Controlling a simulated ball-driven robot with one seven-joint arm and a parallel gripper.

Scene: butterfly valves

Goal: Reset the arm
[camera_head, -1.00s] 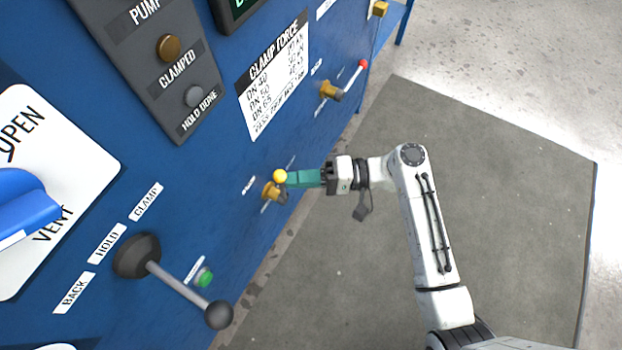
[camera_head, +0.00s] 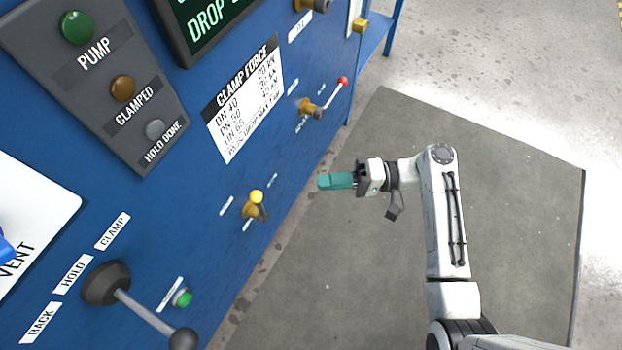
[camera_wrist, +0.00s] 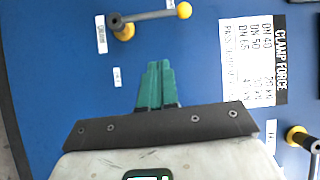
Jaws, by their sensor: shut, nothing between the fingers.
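My gripper (camera_head: 322,182) has teal fingers, closed together and empty. It hangs in the air off the front of the blue panel, to the right of the yellow-knobbed valve lever (camera_head: 256,198) in the head view, with a clear gap between them. In the wrist view my gripper (camera_wrist: 159,65) points at the blue panel, and the yellow-knobbed lever (camera_wrist: 184,10) is above the fingertips, not touching them. My white arm reaches from the lower right of the head view.
The blue panel carries a red-tipped valve lever (camera_head: 342,82), a clamp force chart (camera_head: 245,95), a black-knobbed lever (camera_head: 106,284), a green button (camera_head: 182,298) and a dark box with lamps (camera_head: 95,75). A grey mat (camera_head: 480,190) with open floor lies right of the panel.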

